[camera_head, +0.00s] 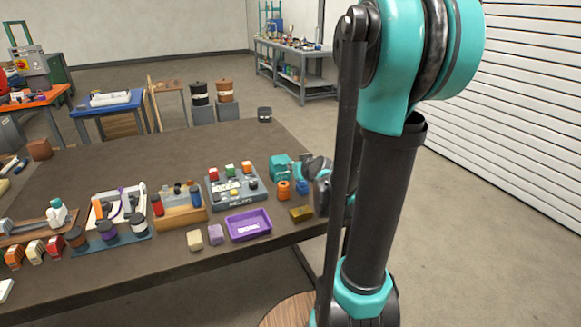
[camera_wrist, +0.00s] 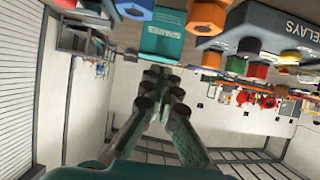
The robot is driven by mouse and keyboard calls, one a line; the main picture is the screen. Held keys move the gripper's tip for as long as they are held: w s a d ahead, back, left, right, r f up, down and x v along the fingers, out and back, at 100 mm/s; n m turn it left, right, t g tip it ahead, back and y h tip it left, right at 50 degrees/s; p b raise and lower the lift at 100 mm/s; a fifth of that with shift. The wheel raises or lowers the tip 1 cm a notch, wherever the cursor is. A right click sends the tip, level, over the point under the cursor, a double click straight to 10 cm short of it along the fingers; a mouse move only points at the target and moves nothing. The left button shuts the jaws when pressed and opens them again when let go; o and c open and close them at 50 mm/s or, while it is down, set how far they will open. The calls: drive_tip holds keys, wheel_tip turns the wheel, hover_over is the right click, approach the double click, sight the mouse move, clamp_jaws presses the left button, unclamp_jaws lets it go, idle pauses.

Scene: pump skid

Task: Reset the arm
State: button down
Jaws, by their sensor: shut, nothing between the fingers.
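My gripper (camera_wrist: 160,82) shows in the wrist view with its dark fingertip pads together and nothing between them. That view is upside down, with the table along its top. In the head view my gripper (camera_head: 319,170) is near the table's right edge, partly hidden behind my own arm. It is beside a teal bin (camera_head: 281,167), which also shows just beyond the fingers in the wrist view (camera_wrist: 163,38). I cannot tell whether they touch.
Near my gripper are an orange part (camera_head: 284,191), a blue part (camera_head: 302,187) and a brass-coloured block (camera_head: 301,214). A grey relays tray (camera_head: 237,202) and a purple tray (camera_head: 248,225) lie to the left. The table's (camera_head: 165,158) back area is mostly clear.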

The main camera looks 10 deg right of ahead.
drive_tip(key=s+f+g+h, duration=0.1)
drive_tip(key=s+g, duration=0.1)
drive_tip(key=s, duration=0.2)
drive_tip(key=s+f+m+g, duration=0.1)
drive_tip(key=s+g, duration=0.1)
drive_tip(key=s, duration=0.2)
drive_tip(key=s+f+m+g+h, duration=0.1)
drive_tip(key=s+f+g, duration=0.1)
drive_tip(key=s, duration=0.2)
drive_tip(key=shift+s+d+f+h, duration=0.1)
drive_tip(key=shift+s+d+h, duration=0.2)
drive_tip(key=shift+s, duration=0.1)
drive_tip(key=s+f+g, duration=0.2)
drive_tip(key=s+f, duration=0.4)
drive_tip(key=s, duration=0.5)
drive_tip(key=shift+s+f+g, duration=0.15)
drive_tip(key=shift+f+g, duration=0.15)
